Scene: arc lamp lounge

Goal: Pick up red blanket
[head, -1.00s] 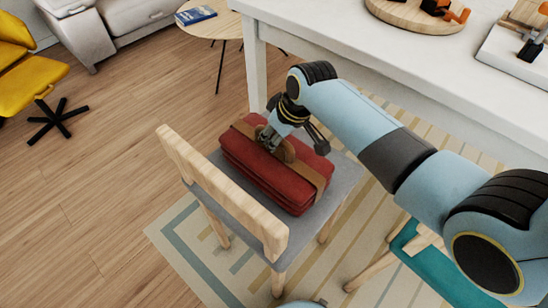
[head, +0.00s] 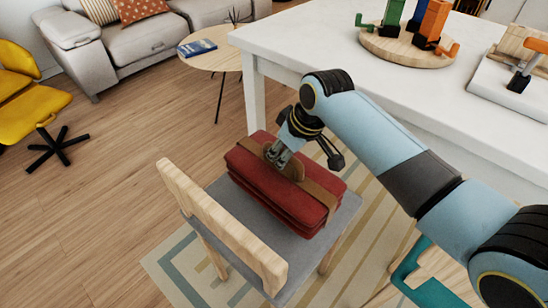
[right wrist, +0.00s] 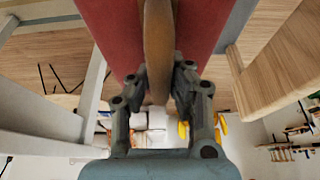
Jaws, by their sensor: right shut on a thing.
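The red blanket (head: 268,200) is a folded stack with a brown strap (head: 318,190) around it. It is over the grey seat of a wooden chair (head: 222,222); I cannot tell for sure whether it touches the seat. My right gripper (head: 283,160) is at the top of the blanket, shut on the strap's upright handle part. In the right wrist view the fingers (right wrist: 159,85) hold the brown strap (right wrist: 158,45) between them, with red blanket (right wrist: 108,30) on both sides. My left gripper is not in view.
A small round table (head: 222,58) holds a blue book (head: 197,47). A teal-seated chair (head: 440,292) is at lower right.

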